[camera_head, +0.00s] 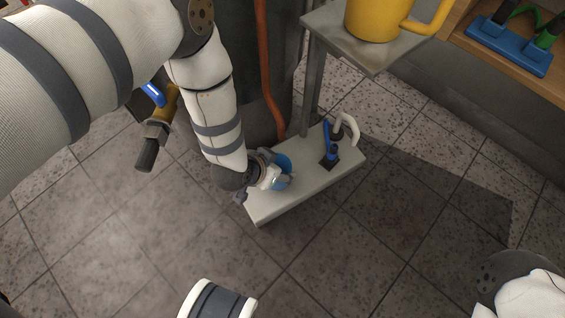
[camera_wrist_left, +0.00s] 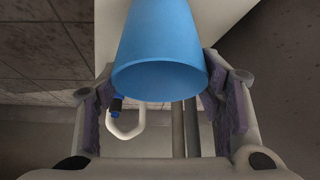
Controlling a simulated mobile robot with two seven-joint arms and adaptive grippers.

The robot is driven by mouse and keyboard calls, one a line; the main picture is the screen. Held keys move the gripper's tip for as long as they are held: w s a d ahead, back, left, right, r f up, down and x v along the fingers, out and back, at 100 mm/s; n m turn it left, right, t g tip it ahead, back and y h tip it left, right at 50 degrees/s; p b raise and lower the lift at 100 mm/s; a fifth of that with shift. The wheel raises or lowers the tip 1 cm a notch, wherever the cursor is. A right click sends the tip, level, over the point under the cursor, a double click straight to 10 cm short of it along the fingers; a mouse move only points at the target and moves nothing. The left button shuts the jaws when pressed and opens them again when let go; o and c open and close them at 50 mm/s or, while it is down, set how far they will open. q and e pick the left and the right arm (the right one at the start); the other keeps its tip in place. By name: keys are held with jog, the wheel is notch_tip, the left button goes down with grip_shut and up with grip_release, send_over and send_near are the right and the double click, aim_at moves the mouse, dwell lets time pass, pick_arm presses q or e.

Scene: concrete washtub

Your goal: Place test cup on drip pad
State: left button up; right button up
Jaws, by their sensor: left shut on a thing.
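The blue test cup (camera_head: 284,162) is over the left part of a low pale shelf (camera_head: 305,189), partly hidden by my left gripper (camera_head: 268,177). In the left wrist view the cup (camera_wrist_left: 160,45) sits between the purple-padded fingers of the left gripper (camera_wrist_left: 162,100), which is shut on it. Its wide round opening faces the camera. I cannot tell whether the cup touches the shelf. No drip pad can be made out for certain; a small dark square base (camera_head: 329,163) lies on the shelf under a blue upright part. My right gripper is out of view.
A white hooked pipe (camera_head: 347,126) stands at the shelf's back. A higher grey ledge (camera_head: 375,52) holds a yellow can (camera_head: 372,18). An orange pipe (camera_head: 266,75) runs down behind the shelf. A blue tray (camera_head: 508,45) is at upper right.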

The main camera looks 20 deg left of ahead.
pick_arm(q)
jog(key=shift+w+d+f+b, duration=0.15)
jog(key=shift+w+f+b, duration=0.2)
jog(key=shift+w, duration=0.2)
jog(key=shift+w+d+f+b, duration=0.1)
jog(key=shift+w+f+b, duration=0.25)
jog(key=shift+w, duration=0.15)
jog(key=shift+f, duration=0.1)
jog(key=shift+f, duration=0.15)
jog(key=o, duration=0.9)
